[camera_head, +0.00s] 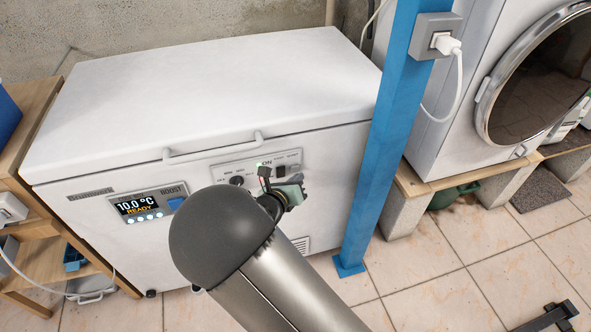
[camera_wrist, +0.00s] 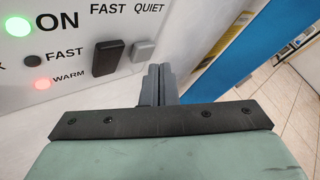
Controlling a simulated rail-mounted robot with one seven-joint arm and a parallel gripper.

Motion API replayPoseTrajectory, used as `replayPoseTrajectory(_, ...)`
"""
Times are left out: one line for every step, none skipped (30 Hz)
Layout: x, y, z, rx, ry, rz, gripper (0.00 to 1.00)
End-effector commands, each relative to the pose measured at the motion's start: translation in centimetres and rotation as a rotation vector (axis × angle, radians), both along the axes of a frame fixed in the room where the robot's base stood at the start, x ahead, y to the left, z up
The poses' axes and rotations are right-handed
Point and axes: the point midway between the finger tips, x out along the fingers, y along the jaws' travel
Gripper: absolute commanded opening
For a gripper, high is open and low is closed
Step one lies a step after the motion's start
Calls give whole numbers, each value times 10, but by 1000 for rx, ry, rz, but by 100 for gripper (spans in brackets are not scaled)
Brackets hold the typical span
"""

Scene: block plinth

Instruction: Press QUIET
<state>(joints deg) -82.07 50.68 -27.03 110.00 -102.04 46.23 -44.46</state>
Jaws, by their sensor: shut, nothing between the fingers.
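The QUIET button (camera_wrist: 143,50) is a small grey rectangular key below the QUIET label in the wrist view. My gripper (camera_wrist: 158,70) is shut and empty, its dark fingertips just below and to the right of this button in the picture. I cannot tell whether they touch the panel. A larger black FAST switch (camera_wrist: 108,60) is left of the button. In the head view my gripper (camera_head: 293,190) is in front of the white chest freezer (camera_head: 200,90), near the right part of its control panel (camera_head: 228,171). There the QUIET button is not clearly visible.
A green light (camera_wrist: 18,26) by ON and a red light (camera_wrist: 42,84) by WARM are lit. The display (camera_head: 138,206) reads 10.0 °C READY. A blue post (camera_head: 384,130) with a socket stands close to the freezer's right. A washer (camera_head: 460,100) is beyond it.

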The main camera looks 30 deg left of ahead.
Motion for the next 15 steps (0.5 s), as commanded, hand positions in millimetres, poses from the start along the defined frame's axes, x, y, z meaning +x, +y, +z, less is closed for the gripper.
replayPoseTrajectory(1, 1, 0, 1, 0, -1, 0)
replayPoseTrajectory(2, 1, 1, 1, 0, -1, 0)
replayPoseTrajectory(3, 2, 1, 1, 0, -1, 0)
replayPoseTrajectory(4, 3, 1, 0, 0, -1, 0)
replayPoseTrajectory(5, 4, 1, 0, 0, -1, 0)
replayPoseTrajectory(6, 4, 1, 0, 0, -1, 0)
replayPoseTrajectory(6, 5, 0, 0, 0, -1, 0)
replayPoseTrajectory(6, 5, 0, 0, 0, -1, 0)
replayPoseTrajectory(6, 5, 0, 0, 0, -1, 0)
replayPoseTrajectory(6, 5, 0, 0, 0, -1, 0)
replayPoseTrajectory(6, 5, 0, 0, 0, -1, 0)
replayPoseTrajectory(6, 5, 0, 0, 0, -1, 0)
replayPoseTrajectory(6, 5, 0, 0, 0, 0, 0)
replayPoseTrajectory(6, 5, 0, 0, 0, 0, 0)
replayPoseTrajectory(6, 5, 0, 0, 0, 0, 0)
